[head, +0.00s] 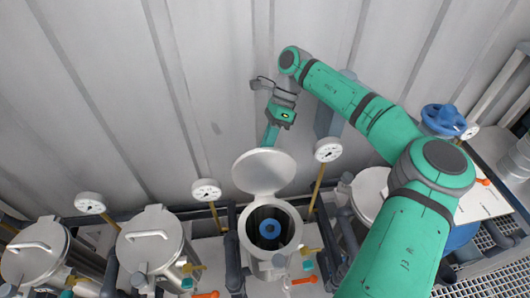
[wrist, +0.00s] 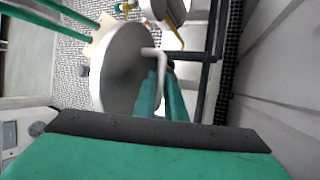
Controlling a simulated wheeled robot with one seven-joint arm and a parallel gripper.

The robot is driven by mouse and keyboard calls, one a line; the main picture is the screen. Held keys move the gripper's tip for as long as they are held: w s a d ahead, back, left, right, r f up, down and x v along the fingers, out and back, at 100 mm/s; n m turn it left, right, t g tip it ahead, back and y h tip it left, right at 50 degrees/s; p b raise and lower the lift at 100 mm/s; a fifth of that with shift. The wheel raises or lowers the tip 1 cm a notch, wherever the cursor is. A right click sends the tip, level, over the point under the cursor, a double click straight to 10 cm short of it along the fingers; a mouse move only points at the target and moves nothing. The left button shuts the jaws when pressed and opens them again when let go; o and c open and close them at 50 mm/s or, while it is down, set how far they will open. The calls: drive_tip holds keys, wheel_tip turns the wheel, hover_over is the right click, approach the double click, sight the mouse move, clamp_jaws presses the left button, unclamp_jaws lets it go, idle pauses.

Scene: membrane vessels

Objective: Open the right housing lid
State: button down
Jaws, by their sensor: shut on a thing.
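A round grey housing lid (head: 264,172) stands swung up and tilted back on its hinge above an open housing (head: 286,238) in the head view. The housing's dark inside shows, with a blue ring-shaped part in it. My gripper (head: 269,141) is behind the lid's upper edge, its green fingers reaching down to the lid's outer face. In the wrist view the lid (wrist: 122,70) faces me, and my gripper (wrist: 160,82) is shut on its pale bar handle (wrist: 161,58). The head view hides the handle behind the lid.
Two closed lidded housings (head: 150,241) (head: 36,250) stand to the left. Another round grey top (head: 371,190) is partly hidden by my arm on the right. Gauges (head: 328,150) (head: 206,191) on thin stems flank the open housing. A corrugated wall (head: 150,90) rises close behind.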

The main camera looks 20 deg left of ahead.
drive_tip(key=shift+w+d+f, duration=0.1)
drive_tip(key=shift+w+d, duration=0.05)
drive_tip(key=shift+d, duration=0.1)
drive_tip(key=c, duration=1.8)
unclamp_jaws()
drive_tip(key=shift+a, duration=0.2)
drive_tip(key=v, duration=1.1)
